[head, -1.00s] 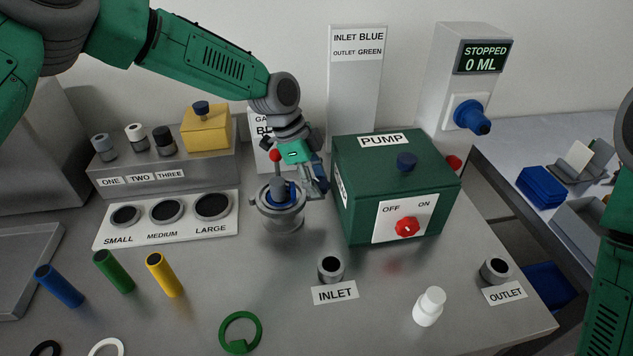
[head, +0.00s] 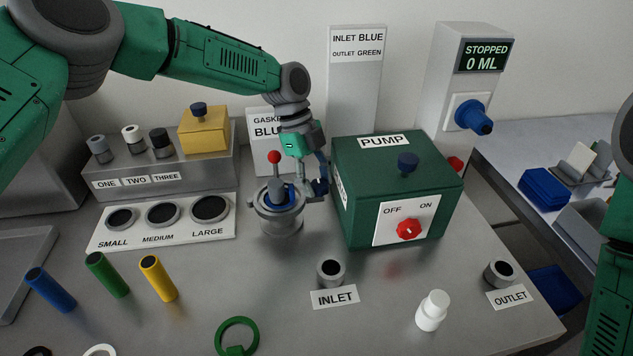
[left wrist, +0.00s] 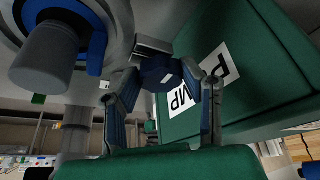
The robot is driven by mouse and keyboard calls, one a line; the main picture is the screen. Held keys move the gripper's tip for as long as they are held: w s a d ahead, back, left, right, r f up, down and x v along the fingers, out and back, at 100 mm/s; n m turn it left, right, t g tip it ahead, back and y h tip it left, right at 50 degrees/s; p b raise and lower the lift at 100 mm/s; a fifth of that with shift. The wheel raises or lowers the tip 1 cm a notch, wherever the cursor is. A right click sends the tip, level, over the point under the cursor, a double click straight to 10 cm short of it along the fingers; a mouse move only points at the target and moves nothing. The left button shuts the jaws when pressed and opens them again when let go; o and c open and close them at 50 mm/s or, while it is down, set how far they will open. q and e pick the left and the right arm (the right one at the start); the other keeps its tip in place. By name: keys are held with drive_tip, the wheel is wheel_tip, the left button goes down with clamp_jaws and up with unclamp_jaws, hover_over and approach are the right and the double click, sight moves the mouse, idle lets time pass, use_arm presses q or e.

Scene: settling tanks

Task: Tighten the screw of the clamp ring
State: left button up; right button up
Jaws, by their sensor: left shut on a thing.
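The clamp ring (head: 262,218) is a grey metal ring around the top of a round metal housing, left of the green pump box. A grey cylinder with a blue band (head: 275,197) stands inside it, also seen at the upper left of the left wrist view (left wrist: 50,55). The screw's dark blue faceted head (left wrist: 158,72) is at the ring's right side. My left gripper (head: 318,186) reaches down from above and is shut on the screw head, with one finger on each side of it in the left wrist view. My right gripper is out of view.
The pump box (head: 360,215) stands close to the right of my left gripper. A red-ball lever (head: 274,157) rises behind the ring. A white bottle (head: 432,311) and the inlet port (head: 330,272) are in front. The bench just before the ring is clear.

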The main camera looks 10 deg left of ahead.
use_arm(q)
drive_tip(key=shift+w+d+r, duration=0.1)
drive_tip(key=shift+w+r, duration=0.05)
drive_tip(key=shift+r, duration=0.1)
drive_tip(key=o, duration=1.1)
drive_tip(key=shift+o, duration=0.2)
drive_tip(key=shift+f, duration=0.15)
drive_tip(key=v, duration=1.2)
